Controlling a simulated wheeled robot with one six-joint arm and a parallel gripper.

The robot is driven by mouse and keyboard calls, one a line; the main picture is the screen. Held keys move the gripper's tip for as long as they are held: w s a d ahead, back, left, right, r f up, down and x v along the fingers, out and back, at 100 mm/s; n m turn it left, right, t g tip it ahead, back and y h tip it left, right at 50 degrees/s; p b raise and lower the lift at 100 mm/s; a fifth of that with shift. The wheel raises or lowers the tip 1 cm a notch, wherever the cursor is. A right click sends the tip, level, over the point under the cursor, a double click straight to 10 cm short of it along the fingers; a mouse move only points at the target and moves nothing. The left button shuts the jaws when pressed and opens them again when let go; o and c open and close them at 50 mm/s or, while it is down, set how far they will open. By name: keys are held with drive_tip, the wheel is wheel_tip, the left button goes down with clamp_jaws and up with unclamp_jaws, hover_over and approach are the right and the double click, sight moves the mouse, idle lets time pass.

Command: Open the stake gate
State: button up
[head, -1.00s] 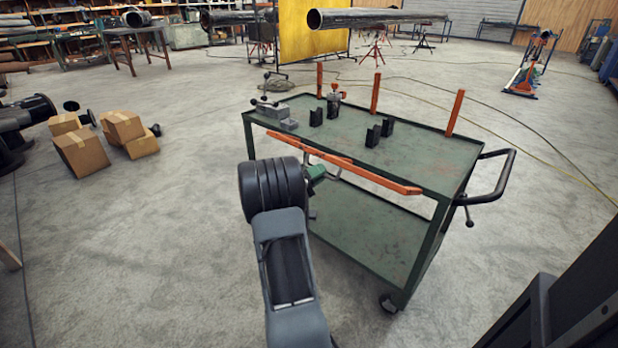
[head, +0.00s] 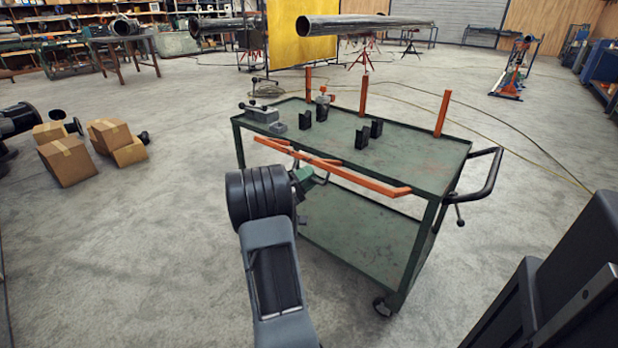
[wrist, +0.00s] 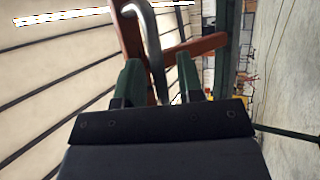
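The orange stake gate (head: 365,180) is a long bar along the near edge of the green cart's top. A second orange piece (head: 280,148) meets it toward the left. A bent grey handle (head: 320,180) hangs by the gate and also shows in the wrist view (wrist: 153,45). My gripper (head: 306,178) is at the near side of the cart, just below the gate.
The green cart (head: 400,150) carries black blocks (head: 362,137), a clamp (head: 264,114) and orange upright posts (head: 364,93) at its far edge. A push handle (head: 486,175) sticks out right. Cardboard boxes (head: 68,162) lie left. Floor (head: 170,260) left of my arm is clear.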

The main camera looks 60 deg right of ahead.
drive_tip(key=p+v, duration=0.1)
drive_tip(key=v, duration=1.3)
drive_tip(key=shift+p, duration=0.3)
